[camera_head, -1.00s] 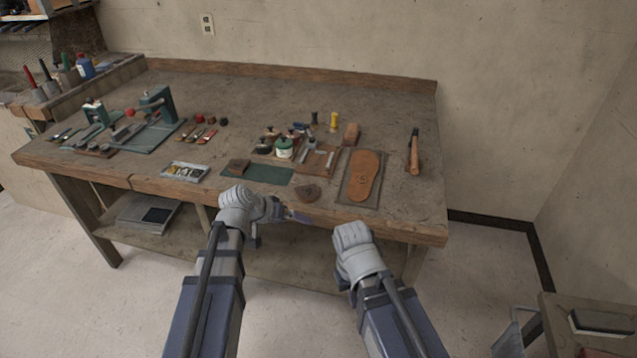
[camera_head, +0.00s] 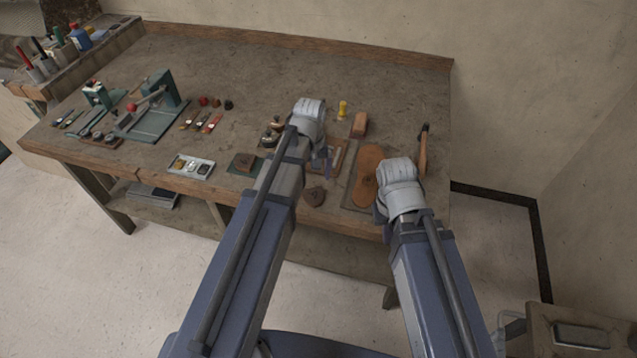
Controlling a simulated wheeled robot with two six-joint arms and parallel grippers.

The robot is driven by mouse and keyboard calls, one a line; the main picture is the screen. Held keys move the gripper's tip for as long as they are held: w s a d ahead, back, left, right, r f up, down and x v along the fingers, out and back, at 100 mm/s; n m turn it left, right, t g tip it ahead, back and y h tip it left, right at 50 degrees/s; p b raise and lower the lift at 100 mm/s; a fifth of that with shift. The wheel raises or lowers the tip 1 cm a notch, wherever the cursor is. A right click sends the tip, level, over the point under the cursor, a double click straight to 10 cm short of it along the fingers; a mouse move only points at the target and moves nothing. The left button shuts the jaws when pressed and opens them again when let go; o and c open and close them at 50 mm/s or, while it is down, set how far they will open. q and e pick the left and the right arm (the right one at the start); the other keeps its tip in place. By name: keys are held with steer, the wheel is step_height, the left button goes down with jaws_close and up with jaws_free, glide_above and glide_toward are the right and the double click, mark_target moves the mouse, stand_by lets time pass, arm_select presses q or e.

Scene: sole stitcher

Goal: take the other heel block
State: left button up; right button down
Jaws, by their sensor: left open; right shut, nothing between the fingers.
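A small brown D-shaped piece (camera_head: 315,196), which looks like a heel block, lies near the bench's front edge. Another small brown block (camera_head: 244,162) lies on the green mat to its left. I cannot tell for certain which is the task's heel block. My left gripper (camera_head: 325,162) is open, over the bench just behind the D-shaped piece; its fingers are partly hidden by the hand and arm. My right gripper (camera_head: 381,214) is shut and empty by the front edge, in front of the tan sole (camera_head: 367,172). The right hand covers part of the sole's board.
A tan wooden block (camera_head: 359,123) and a yellow-topped item (camera_head: 342,109) stand behind the sole. A hammer (camera_head: 423,150) lies at the right. A tray of small parts (camera_head: 191,166) and a green press (camera_head: 158,95) are at the left. The back of the bench is clear.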

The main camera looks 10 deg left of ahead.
mark_target(313, 195)
arm_select(q)
steer(key=shift+w+d+f+b, duration=0.1)
steer(key=shift+d+f+b, duration=0.05)
steer(key=shift+f+b, duration=3.85)
steer(key=c, duration=1.2)
steer(key=shift+o, duration=0.2)
steer(key=shift+r, duration=0.1)
step_height(313, 195, up, 10)
steer(key=p, duration=1)
